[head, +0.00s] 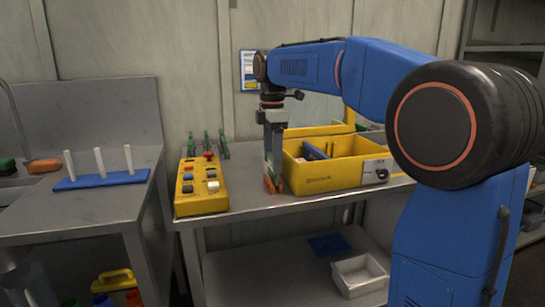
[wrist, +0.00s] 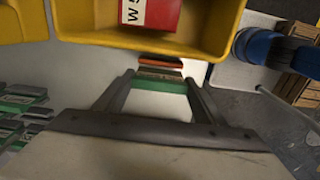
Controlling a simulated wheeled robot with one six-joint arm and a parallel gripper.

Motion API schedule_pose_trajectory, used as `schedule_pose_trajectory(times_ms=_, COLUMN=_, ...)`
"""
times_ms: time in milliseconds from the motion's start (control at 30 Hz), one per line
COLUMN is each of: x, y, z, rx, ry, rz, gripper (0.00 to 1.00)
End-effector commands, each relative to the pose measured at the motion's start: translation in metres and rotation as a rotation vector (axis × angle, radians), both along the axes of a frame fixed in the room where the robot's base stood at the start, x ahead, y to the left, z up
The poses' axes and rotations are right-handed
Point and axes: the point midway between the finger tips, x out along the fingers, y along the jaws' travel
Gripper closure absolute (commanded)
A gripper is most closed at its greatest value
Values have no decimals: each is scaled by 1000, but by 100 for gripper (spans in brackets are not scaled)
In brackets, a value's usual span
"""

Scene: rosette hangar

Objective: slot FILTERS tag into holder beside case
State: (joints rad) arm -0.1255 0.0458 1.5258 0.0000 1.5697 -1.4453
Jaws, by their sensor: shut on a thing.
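My gripper (head: 272,160) points down at the near left corner of the yellow case (head: 322,178). It is shut on a thin tag with a green face (wrist: 160,86), seen between the fingers in the wrist view. The tag's lettering is not readable. A small orange holder (head: 270,186) stands on the bench beside the case, right under the fingertips; its orange edge also shows in the wrist view (wrist: 160,64). The tag's lower end is at the holder, but I cannot tell whether it is inside the slot.
A yellow control box (head: 201,186) with buttons stands close left of the gripper. Green racks (head: 222,146) stand behind it. A red box (wrist: 150,14) lies inside the case. A blue base with white pegs (head: 100,178) is on the left counter.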

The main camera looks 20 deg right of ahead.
Motion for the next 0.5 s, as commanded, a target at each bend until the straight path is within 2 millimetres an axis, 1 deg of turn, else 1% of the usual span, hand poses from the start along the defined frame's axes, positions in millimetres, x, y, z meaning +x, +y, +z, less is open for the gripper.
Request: schedule_pose_trajectory(times_ms=500, x=0, y=0, z=-10, rx=0, ry=1, rz=0, gripper=58)
